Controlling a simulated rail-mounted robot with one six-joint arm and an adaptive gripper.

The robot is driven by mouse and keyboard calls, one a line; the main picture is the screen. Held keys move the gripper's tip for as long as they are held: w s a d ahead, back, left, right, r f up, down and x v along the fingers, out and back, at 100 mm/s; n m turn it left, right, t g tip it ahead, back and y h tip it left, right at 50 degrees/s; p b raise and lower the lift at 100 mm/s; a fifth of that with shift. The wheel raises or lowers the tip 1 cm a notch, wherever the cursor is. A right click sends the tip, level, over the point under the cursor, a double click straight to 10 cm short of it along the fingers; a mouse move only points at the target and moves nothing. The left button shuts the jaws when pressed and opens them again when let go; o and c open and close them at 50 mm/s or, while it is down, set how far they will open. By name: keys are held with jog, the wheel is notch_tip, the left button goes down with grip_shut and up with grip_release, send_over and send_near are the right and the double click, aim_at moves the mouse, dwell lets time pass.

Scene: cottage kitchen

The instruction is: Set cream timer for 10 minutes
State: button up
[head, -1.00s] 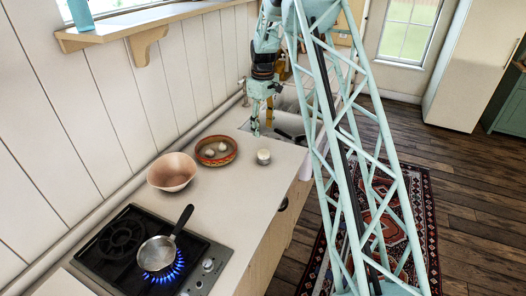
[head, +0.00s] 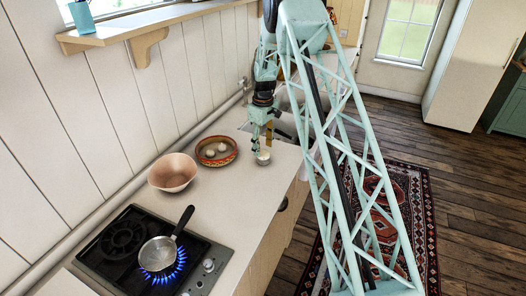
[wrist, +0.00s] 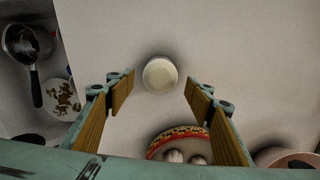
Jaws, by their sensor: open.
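The cream timer (head: 263,158) is a small round pale thing standing on the counter, right of the egg bowl in the head view. In the wrist view the timer (wrist: 160,73) shows from above as a cream disc, slightly beyond the fingertips and between their lines. My gripper (wrist: 158,82) is open and empty, its wood-faced fingers wide apart. In the head view my gripper (head: 262,146) hangs just over the timer and partly covers it. I cannot make out any marks on the dial.
A patterned bowl (head: 216,163) with eggs and a pink bowl (head: 173,185) stand left of the timer. A saucepan (head: 158,254) sits over a lit blue flame on the hob (head: 110,262). The sink, with dishes inside, lies behind. The counter front (head: 226,209) is clear.

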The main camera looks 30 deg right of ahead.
jog(key=shift+f, duration=1.3)
jog(key=c, duration=0.8)
